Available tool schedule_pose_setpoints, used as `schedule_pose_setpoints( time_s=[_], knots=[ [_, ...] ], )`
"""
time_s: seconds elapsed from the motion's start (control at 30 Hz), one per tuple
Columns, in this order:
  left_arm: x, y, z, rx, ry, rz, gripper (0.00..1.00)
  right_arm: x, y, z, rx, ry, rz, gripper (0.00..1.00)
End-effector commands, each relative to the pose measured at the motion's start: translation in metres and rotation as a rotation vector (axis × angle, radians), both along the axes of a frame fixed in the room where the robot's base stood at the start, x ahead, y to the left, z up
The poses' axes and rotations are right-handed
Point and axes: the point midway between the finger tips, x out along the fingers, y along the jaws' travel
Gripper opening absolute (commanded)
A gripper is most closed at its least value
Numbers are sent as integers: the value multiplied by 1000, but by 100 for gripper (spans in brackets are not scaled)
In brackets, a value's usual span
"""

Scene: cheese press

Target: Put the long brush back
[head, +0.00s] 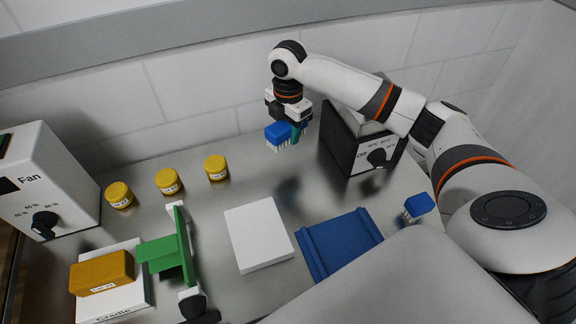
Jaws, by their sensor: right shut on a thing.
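My right gripper (289,116) hangs at the back of the table and is shut on a blue brush (277,131) with white bristles pointing down. The brush is held above the table, left of the dark-sided box with a dial. A teal piece shows just right of the brush head; I cannot tell if it is a handle or a fingertip. A second blue brush (419,205) with white bristles is at the right, partly beside my arm. I cannot tell from this view which brush is longer. My left gripper is not in view.
A blue tray (340,243) and a white slab (258,235) lie at the front middle. The dial box (361,140) stands right of the gripper. Yellow jars (168,181), a green press part (168,252), a yellow block (102,272) and the Fan box (45,185) are left.

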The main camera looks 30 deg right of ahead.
Motion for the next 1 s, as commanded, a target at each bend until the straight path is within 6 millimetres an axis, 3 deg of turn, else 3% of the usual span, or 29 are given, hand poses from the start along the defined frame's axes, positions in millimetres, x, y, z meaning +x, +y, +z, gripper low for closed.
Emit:
schedule_pose_setpoints(
  time_s=[0.2, 0.37, 0.63, 1.0],
  knots=[
    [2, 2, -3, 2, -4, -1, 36, 0, -2, -37, 0, 5, 22, 22],
    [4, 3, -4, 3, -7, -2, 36, 0, -1, -52, 1, 2, 22, 22],
    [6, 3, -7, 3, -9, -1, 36, 0, -2, -93, -1, 4, 20, 22],
    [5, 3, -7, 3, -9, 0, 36, 0, -1, -100, 0, 1, 22, 22]
  ],
)
